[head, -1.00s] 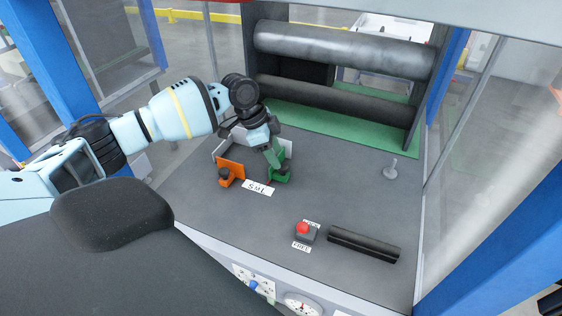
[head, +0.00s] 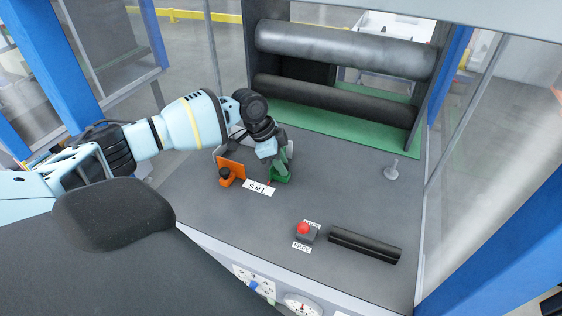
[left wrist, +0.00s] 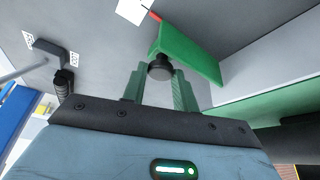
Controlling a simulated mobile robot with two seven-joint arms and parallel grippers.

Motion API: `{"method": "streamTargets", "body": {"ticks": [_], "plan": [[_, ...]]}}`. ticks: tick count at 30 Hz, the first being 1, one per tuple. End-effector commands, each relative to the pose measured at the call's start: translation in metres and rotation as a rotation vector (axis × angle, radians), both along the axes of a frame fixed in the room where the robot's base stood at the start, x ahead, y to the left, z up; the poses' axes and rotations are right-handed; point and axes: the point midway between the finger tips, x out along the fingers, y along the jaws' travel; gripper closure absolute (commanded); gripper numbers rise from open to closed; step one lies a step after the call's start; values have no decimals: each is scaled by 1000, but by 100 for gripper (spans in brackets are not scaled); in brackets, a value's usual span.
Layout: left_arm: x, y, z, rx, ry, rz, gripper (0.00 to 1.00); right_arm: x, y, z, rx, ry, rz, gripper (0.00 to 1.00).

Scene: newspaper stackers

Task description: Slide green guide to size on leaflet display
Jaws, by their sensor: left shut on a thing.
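The green guide (head: 281,171) stands on the grey deck, right of the orange guide (head: 231,168). The white S M L label (head: 258,187) lies in front of them. My left gripper (head: 275,163) reaches down to the green guide. In the left wrist view the green guide (left wrist: 190,50) has a dark round knob (left wrist: 160,68) between the two green fingers of my left gripper (left wrist: 158,80), which is shut on it. A thin red pointer (left wrist: 155,16) is by the label. My right gripper is not in view.
A red button box (head: 305,231) and a black bar (head: 364,244) are at the front right. A small grey post (head: 391,170) stands at the right. Big dark rollers (head: 345,50) span the back. The deck right of the green guide is clear.

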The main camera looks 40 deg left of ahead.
Motion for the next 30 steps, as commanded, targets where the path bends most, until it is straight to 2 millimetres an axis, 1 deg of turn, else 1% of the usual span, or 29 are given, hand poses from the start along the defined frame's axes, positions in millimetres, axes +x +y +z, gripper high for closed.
{"method": "streamTargets", "body": {"ticks": [5,7,12,15,23,24,28,29,30], "plan": [[0,0,0,-1,1,0,100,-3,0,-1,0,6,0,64],[-1,4,0,0,2,1,100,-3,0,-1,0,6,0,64],[-7,30,0,1,2,5,100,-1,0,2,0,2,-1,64],[-9,39,0,0,2,3,100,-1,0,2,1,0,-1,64],[-9,39,0,-1,1,1,100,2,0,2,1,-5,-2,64],[-10,39,0,-1,1,1,70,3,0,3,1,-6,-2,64],[-9,39,0,-1,1,0,53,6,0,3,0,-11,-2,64],[-9,39,0,-1,1,0,50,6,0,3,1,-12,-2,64],[-9,39,0,-1,1,0,50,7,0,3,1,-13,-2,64]]}}
